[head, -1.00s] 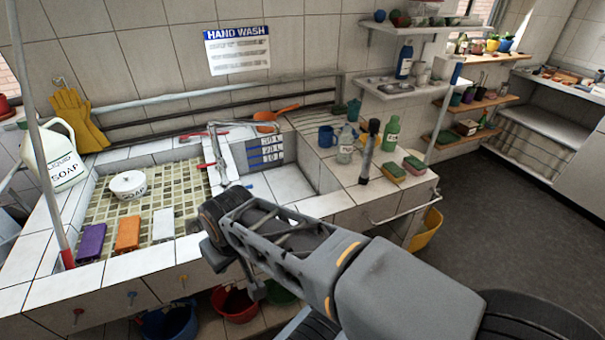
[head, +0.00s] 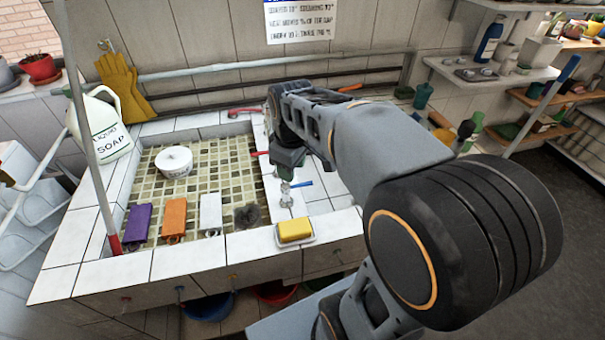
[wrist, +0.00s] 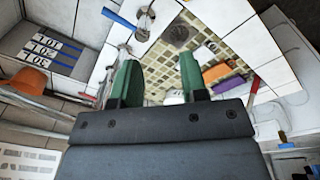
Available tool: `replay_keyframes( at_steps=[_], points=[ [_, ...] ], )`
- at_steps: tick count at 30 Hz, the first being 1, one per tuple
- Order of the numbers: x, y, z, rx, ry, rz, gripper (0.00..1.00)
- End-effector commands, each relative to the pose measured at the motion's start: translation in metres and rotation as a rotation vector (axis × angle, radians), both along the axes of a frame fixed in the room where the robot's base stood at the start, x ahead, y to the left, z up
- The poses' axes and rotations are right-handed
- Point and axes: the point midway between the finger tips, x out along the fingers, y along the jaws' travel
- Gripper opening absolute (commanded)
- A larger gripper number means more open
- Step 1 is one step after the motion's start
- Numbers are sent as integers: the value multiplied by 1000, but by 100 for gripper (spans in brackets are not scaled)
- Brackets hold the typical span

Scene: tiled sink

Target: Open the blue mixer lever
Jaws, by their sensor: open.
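The blue mixer lever (head: 302,184) sticks out to the right of a chrome mixer (head: 286,196) on the white tiled divider beside the mosaic basin. In the wrist view the blue lever (wrist: 118,19) shows at the upper left, beside the chrome mixer (wrist: 146,17). A red lever (head: 260,153) shows further back on the divider. My gripper (head: 287,170) points down just behind and above the blue lever in the head view. Its green fingers (wrist: 158,72) are apart with nothing between them, and the blue lever lies outside them. My arm hides part of the right basin.
The mosaic basin (head: 200,160) holds a white soap pot (head: 174,161) and purple, orange and white blocks along its front. A yellow sponge (head: 294,230) sits on the front rim. A soap jug (head: 101,122) stands at the left. A pole (head: 88,130) rises at the front left.

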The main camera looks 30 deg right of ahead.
Motion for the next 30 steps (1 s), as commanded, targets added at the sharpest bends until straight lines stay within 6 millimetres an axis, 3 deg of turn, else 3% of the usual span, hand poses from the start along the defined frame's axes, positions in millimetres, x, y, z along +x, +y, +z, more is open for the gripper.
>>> replay_keyframes(
  at_steps=[1, 6, 12, 20, 30],
  points=[
    [18, -11, 2, -4, 44, 84, 40],
    [62, -45, -1, 13, 161, 396, 40],
    [93, -69, -11, 58, 237, 654, 40],
    [101, -77, -33, 86, 264, 764, 40],
    [88, -74, -96, 86, 264, 765, 40]
  ],
)
